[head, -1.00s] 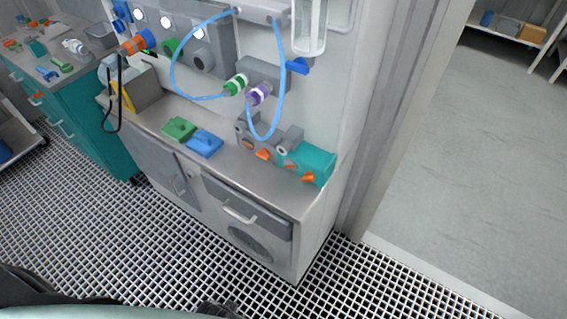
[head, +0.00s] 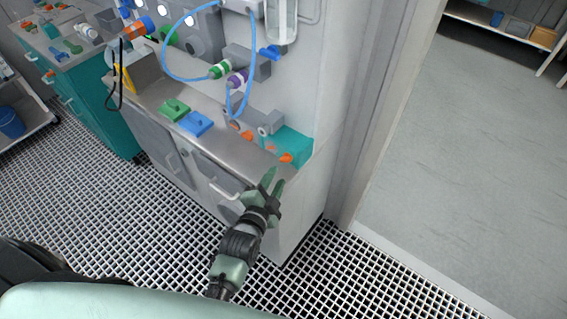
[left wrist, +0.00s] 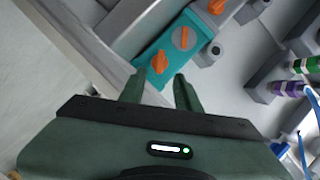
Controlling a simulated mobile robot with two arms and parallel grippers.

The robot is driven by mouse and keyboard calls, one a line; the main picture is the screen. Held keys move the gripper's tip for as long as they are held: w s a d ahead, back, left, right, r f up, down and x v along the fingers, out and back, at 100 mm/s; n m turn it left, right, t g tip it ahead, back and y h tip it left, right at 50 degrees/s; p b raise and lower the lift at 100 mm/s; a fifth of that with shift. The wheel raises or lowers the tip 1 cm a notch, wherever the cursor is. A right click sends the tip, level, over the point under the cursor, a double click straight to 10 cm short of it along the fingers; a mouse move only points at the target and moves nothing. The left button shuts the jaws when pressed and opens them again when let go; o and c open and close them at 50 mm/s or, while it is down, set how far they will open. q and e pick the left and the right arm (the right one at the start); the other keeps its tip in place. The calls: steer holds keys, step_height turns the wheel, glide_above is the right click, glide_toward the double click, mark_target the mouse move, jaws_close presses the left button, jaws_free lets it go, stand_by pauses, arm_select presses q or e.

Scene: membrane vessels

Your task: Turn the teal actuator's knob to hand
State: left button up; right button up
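The teal actuator (head: 297,145) sits at the right end of the steel counter, joined to a grey valve body on its left. Its orange knob (head: 285,158) faces the front. In the left wrist view the teal actuator (left wrist: 203,55) carries the orange knob (left wrist: 153,65) and a round grey dial (left wrist: 183,38) with an orange bar. My left gripper (head: 272,174) is in front of the counter edge, just short of the actuator. Its two fingers (left wrist: 161,85) are apart with nothing between them, pointing toward the knob without visible contact. My right gripper is not in view.
A green block (head: 174,110) and a blue block (head: 196,124) lie left on the counter. Blue tubing (head: 166,60) loops on the wall panel above. The counter's front edge and cabinet handle (head: 222,189) are close to my left arm. Open floor lies right.

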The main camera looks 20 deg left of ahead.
mark_target(285, 161)
arm_select(q)
steer(key=x, duration=0.7)
steer(key=shift+w+p, duration=0.25)
steer(key=shift+p, duration=0.05)
jaws_close()
steer(key=shift+s, duration=0.1)
steer(key=shift+r, duration=0.1)
